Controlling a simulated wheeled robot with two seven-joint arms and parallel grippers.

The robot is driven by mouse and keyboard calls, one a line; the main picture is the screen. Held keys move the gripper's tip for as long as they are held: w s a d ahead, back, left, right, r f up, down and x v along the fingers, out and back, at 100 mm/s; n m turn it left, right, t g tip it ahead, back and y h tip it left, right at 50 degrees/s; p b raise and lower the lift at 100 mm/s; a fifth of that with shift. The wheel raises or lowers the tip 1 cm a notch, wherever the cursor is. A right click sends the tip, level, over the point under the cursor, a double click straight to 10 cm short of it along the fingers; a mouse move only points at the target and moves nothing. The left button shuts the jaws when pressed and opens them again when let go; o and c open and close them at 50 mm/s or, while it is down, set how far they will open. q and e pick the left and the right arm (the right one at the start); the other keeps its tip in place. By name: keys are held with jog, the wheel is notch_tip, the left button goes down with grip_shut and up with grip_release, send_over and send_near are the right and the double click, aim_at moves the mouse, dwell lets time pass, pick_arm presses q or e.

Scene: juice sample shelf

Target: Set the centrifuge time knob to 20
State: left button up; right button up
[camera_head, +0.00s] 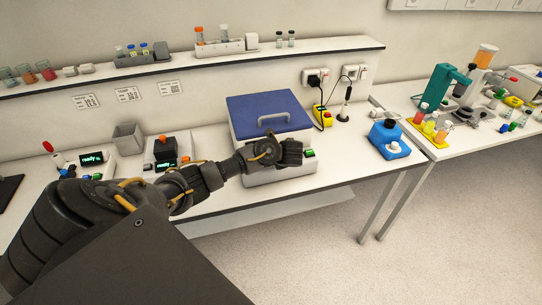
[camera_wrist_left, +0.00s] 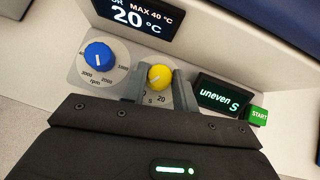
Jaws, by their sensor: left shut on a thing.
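The centrifuge (camera_head: 240,122) is a white box with a blue lid and handle, standing on the bench in the head view. Its time knob is the yellow knob (camera_wrist_left: 159,77) on the front panel, with a scale marked "s" and "20" partly showing below it. My left gripper (camera_head: 291,152) is at the panel, and in the left wrist view its two fingers stand on either side of the yellow knob, shut on it. Part of the scale is hidden by the fingers and gripper body, so the exact setting is unclear. My right gripper is not in view.
A blue rpm knob (camera_wrist_left: 98,57) is left of the yellow one. A display (camera_wrist_left: 221,94) reading "uneven S" and a green START button (camera_wrist_left: 257,115) are to its right.

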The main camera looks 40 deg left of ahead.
pick_arm(q)
jog(key=n+g, duration=0.2)
jog(key=shift+w+d+n+y, duration=0.15)
jog(key=shift+n+y, duration=0.25)
jog(key=n+g, duration=0.3)
jog(key=shift+w+f+n, duration=0.1)
jog(key=shift+w+n, duration=0.1)
jog(key=shift+n, duration=0.1)
jog(key=shift+w+n+g, duration=0.1)
jog(key=shift+n+g, duration=0.8)
jog(key=shift+n, duration=0.3)
jog(key=shift+w+n+g+h+b, duration=0.1)
jog(key=shift+n+g+h+b, duration=0.4)
jog(key=shift+n+g+b, duration=0.55)
jog(key=shift+n, duration=0.35)
jog(key=o, duration=1)
jog(key=shift+c, duration=0.2)
